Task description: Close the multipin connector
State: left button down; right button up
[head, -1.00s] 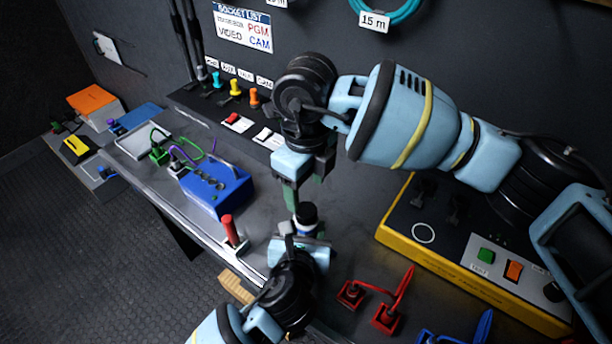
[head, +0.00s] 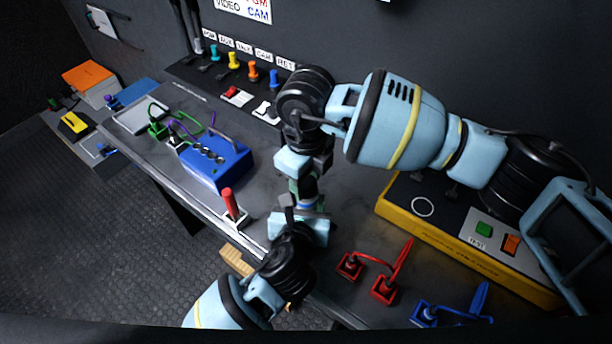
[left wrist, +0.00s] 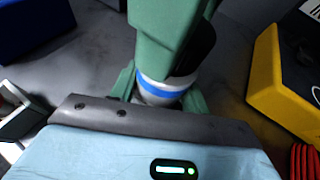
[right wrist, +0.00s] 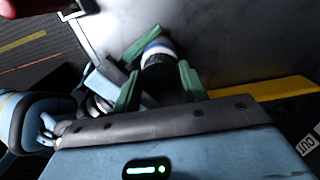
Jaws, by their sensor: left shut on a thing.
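The multipin connector (head: 307,190) is a short black cylinder with a white and blue ring, held upright above the counter. My left gripper (head: 302,219) is shut on it from the front; the left wrist view shows the white and blue ring (left wrist: 162,90) between the green fingers. My right gripper (head: 304,183) is directly above, its fingers pointing down. In the right wrist view its green fingers are on both sides of a black part of the connector (right wrist: 161,76); firm contact is unclear. The joint between the connector's halves is hidden by the fingers.
A blue box (head: 216,165) with cables and a red-handled plug (head: 233,205) stand left of the grippers. A yellow-edged panel (head: 470,250) is to the right. Red connectors (head: 381,287) and a blue connector (head: 428,314) lie in front.

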jog(key=c, duration=0.6)
jog(key=o, duration=1.1)
jog(key=shift+o, duration=0.2)
notch_tip(320, 180, up, 12)
pick_arm(q)
jog(key=c, duration=0.6)
grip_release()
